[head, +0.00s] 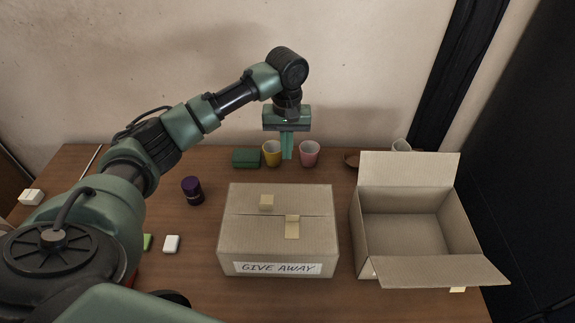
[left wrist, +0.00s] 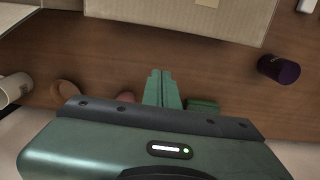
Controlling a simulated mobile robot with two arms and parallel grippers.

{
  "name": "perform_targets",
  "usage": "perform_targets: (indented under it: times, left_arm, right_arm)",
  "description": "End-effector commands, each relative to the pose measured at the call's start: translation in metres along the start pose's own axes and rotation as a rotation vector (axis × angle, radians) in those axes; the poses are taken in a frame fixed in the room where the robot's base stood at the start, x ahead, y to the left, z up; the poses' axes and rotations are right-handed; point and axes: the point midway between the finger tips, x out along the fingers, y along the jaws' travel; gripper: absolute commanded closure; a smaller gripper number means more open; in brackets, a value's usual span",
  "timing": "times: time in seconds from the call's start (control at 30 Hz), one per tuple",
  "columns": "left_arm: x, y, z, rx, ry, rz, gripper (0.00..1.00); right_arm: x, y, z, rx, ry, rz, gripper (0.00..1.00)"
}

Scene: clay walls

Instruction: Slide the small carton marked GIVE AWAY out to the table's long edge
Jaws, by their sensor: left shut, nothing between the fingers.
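The small closed carton marked GIVE AWAY (head: 275,240) sits on the brown table (head: 200,275) with its label on the near side and small tape pieces on top. It also shows at the top of the left wrist view (left wrist: 190,18), partly cut off. My left gripper (head: 287,156) points down behind the carton's far side, with its fingers shut and empty. In the left wrist view the closed fingers (left wrist: 162,78) reach toward the carton, with bare table between. The right gripper is not in view.
An open empty box (head: 405,232) stands close to the carton's right. Behind are a yellow cup (head: 271,154), a pink cup (head: 309,154) and a green box (head: 246,158). A purple can (head: 192,190) and a white block (head: 171,244) stand left. The wall is close behind.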

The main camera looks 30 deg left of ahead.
Motion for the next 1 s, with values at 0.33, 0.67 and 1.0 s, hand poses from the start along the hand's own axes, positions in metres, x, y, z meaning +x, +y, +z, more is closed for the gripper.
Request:
perform_targets:
  times: [0.33,0.67,1.0]
  left_arm:
    - [0.045,-0.001,0.001,0.001,-0.004,-0.004,1.00]
    - [0.098,-0.001,0.011,0.005,0.000,-0.002,1.00]
    - [0.100,-0.001,0.040,0.001,0.000,-0.001,1.00]
  right_arm:
    - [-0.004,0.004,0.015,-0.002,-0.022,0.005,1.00]
    - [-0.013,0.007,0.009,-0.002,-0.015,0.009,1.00]
    - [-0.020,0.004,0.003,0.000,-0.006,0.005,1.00]
